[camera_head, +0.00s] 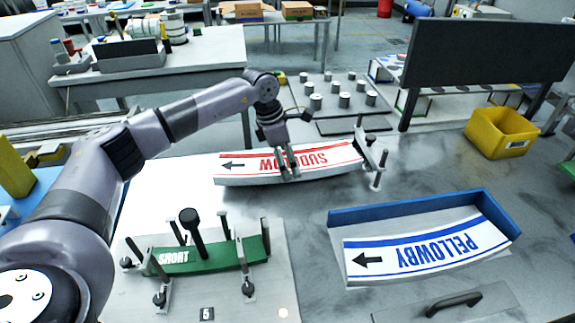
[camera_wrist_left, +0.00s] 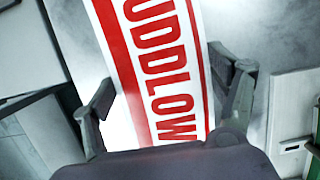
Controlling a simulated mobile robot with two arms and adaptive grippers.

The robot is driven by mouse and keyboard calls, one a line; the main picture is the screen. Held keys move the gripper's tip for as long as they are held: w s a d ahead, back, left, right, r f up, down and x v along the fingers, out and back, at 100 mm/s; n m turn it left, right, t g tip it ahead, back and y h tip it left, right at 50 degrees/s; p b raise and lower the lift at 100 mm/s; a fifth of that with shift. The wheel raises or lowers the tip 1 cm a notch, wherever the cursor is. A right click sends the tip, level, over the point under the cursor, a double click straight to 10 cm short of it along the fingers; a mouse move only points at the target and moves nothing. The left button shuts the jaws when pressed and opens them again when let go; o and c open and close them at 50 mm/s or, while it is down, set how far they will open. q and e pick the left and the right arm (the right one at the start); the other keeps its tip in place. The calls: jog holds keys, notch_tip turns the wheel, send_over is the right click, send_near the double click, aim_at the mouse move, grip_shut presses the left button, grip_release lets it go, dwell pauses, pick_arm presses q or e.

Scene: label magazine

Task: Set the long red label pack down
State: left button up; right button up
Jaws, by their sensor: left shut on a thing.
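The long red label pack (camera_head: 235,168) is a curved white stack with red bands, red lettering and a black arrow. It lies flat and roughly crosswise at the far part of the white plate (camera_head: 160,200). My left gripper (camera_head: 287,168) comes down over its middle and is shut on it. In the left wrist view the pack (camera_wrist_left: 160,60) runs between the two fingers of the left gripper (camera_wrist_left: 168,88). Its right end is close beside upright posts (camera_head: 377,165). I cannot tell whether it touches the surface below. My right gripper is not in view.
A green SHORT holder (camera_head: 222,258) with posts and a black knob stands at the near left. A blue tray (camera_head: 400,212) holds a blue PELLOWBY pack (camera_head: 425,250) at right. A yellow bin (camera_head: 500,133) and dark panel (camera_head: 480,55) stand behind. The grey table between is bare.

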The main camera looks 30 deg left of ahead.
pick_arm(q)
notch_tip(320, 180, down, 3)
jog(key=shift+r, duration=0.15)
jog(key=shift+f, duration=0.2)
jog(key=o, duration=1.7)
